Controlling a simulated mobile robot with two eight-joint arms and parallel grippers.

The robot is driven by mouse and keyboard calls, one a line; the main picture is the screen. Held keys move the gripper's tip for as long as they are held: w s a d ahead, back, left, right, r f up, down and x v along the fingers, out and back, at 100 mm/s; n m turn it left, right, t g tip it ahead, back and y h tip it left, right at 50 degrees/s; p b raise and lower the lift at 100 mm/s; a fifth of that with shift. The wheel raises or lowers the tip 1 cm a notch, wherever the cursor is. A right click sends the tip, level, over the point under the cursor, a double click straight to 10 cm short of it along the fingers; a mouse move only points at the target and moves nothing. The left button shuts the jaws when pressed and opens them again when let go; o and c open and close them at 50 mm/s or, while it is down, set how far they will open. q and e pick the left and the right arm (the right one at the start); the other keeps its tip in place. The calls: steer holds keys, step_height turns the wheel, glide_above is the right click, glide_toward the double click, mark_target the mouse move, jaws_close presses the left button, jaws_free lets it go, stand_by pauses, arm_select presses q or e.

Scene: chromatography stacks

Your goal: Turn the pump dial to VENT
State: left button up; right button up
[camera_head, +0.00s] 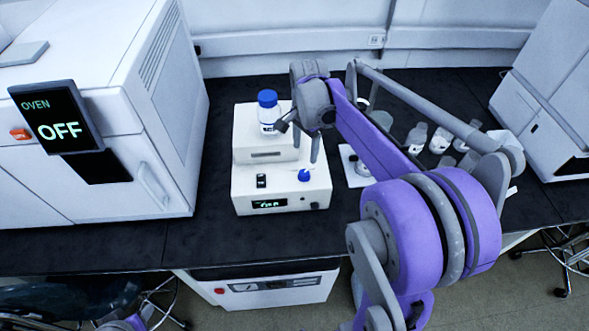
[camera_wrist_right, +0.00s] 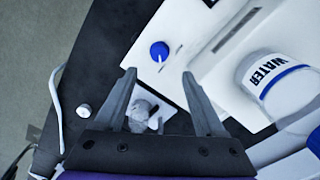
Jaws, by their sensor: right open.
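The pump is a white box (camera_head: 243,190) on the black bench, with a small lit green display (camera_head: 270,204) on its front. The blue dial (camera_head: 304,175) sits on its top face at the right. In the right wrist view the dial (camera_wrist_right: 159,50) shows a white pointer mark; no VENT lettering is readable. My right gripper (camera_head: 303,148) hangs above the pump. In the wrist view its open fingers (camera_wrist_right: 159,74) point toward the dial, which appears just beyond and between the tips, apart from them. My left gripper is out of view.
A blue-capped bottle (camera_head: 267,112) stands on the pump's raised back part, close to my right gripper; its WATER label (camera_wrist_right: 266,73) shows in the wrist view. Several bottles, including one (camera_head: 416,138), stand right. An oven (camera_head: 100,195) stands left. The bench front between is clear.

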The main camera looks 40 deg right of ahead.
mark_target(304, 173)
step_height(304, 173, down, 10)
steer(key=shift+r, duration=0.1)
stand_by(0.4)
jaws_close()
